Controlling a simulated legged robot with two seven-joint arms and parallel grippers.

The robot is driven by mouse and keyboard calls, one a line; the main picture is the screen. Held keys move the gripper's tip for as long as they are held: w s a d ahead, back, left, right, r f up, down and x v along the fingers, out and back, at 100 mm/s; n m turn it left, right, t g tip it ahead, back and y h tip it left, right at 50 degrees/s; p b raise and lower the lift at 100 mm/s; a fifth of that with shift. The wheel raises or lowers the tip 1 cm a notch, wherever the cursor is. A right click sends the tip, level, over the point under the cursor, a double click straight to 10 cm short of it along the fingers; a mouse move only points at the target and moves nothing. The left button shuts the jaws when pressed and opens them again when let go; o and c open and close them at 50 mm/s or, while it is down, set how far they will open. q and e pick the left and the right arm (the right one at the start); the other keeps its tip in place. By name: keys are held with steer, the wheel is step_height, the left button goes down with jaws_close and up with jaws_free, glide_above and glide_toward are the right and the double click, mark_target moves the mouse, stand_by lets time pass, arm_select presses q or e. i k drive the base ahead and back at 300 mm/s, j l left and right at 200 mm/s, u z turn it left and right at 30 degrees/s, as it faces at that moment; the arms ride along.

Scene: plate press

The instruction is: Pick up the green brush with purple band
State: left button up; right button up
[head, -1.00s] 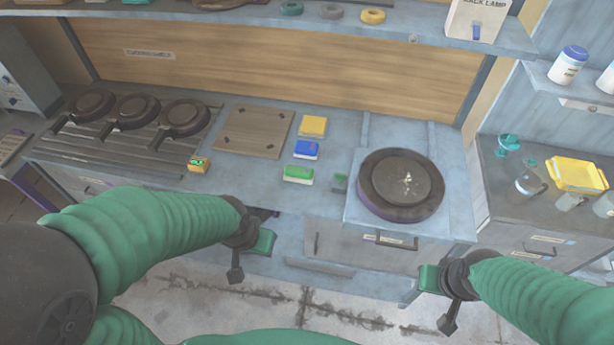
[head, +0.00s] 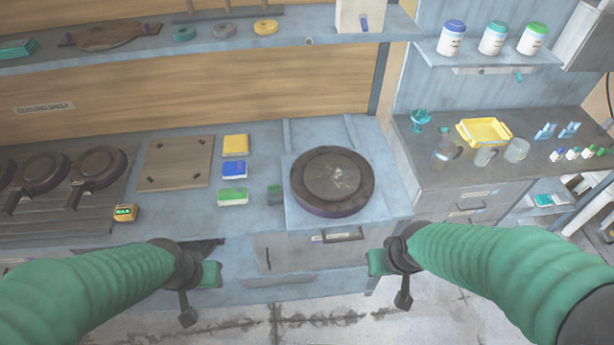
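I cannot clearly make out a green brush with a purple band. My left gripper (head: 204,281) is in front of the counter's front edge, below the sponges. My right gripper (head: 388,277) is in front of the drawers, below and right of the press. Neither gripper touches a counter object. Their fingers are too unclear to tell open from shut.
Yellow (head: 235,145), blue (head: 234,170) and green (head: 232,196) blocks lie beside a wooden board (head: 176,163). A yellow tray (head: 484,132), jars and small bottles stand on the right counter. A shelf overhangs the back.

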mark_target(232, 197)
steer(key=i+j+z, duration=0.3)
steer(key=i+j, duration=0.15)
steer(key=j, duration=0.2)
steer(key=i+j+z, duration=0.15)
steer(key=j, duration=0.25)
steer(key=i, duration=0.1)
